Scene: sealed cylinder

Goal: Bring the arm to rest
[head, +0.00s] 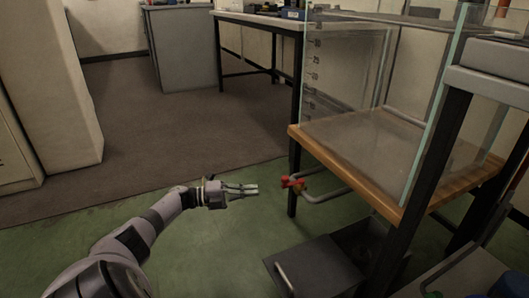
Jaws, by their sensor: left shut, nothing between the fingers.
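My left arm comes in from the lower left in the head view and reaches out over the green floor. My left gripper (243,190) is shut with nothing between its fingers. Its fingertips point right, toward a red valve handle (293,183) on a grey pipe, with a small gap between them in the picture. My right gripper is not in the picture. No sealed cylinder can be made out.
A glass-walled case on a wooden-topped bench (340,170) stands at the right, with dark legs. A dark metal box (316,268) sits on the floor below it. A white table (270,22) and a grey cabinet (182,50) stand behind. Floor left of the bench is clear.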

